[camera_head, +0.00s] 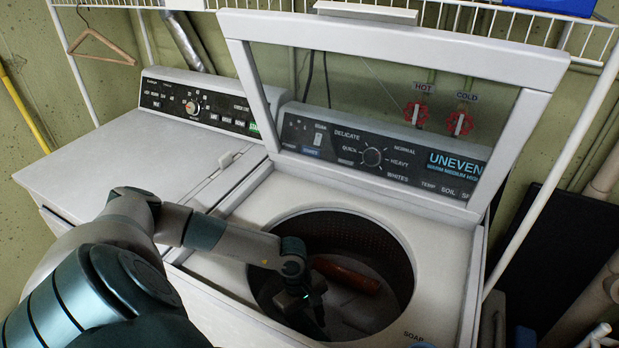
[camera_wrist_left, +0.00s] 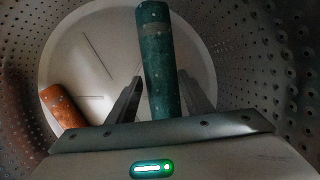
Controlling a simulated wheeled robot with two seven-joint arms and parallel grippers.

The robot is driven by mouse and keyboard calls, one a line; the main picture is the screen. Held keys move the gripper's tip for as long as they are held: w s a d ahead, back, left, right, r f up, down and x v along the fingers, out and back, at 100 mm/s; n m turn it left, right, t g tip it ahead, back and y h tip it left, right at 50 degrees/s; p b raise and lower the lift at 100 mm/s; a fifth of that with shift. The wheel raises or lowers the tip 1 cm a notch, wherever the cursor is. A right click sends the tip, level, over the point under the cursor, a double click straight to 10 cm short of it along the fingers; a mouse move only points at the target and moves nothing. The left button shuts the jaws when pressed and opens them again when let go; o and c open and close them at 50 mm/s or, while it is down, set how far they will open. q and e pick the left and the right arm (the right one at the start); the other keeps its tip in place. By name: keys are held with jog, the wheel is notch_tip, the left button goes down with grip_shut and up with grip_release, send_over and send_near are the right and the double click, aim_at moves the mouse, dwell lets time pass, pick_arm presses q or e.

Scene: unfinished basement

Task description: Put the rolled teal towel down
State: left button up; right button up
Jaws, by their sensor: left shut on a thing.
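The rolled teal towel (camera_wrist_left: 160,55) stands out lengthwise between the two fingers of my left gripper (camera_wrist_left: 163,88) in the left wrist view. The gripper is shut on it. In the head view my left arm reaches down into the open washer drum (camera_head: 393,262), and the gripper (camera_head: 318,312) is inside, dark and hard to make out. The towel cannot be told apart clearly there. The drum's pale bottom (camera_wrist_left: 92,50) shows beyond the towel in the wrist view; I cannot tell whether the towel touches it. My right gripper is not in view.
An orange-brown roll (camera_head: 344,273) lies in the drum; it is left of the towel in the wrist view (camera_wrist_left: 62,106). The perforated drum wall surrounds the gripper closely. The washer's lid (camera_head: 400,42) is raised. A second white machine (camera_head: 125,165) stands at the left, its top clear.

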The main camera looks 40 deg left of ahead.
pick_arm(q)
jog(key=shift+f, duration=0.6)
jog(key=shift+f+p, duration=0.55)
jog(key=shift+f, duration=1.5)
jog(key=shift+f+b, duration=0.35)
jog(key=shift+b, duration=0.05)
jog(key=shift+f, duration=0.3)
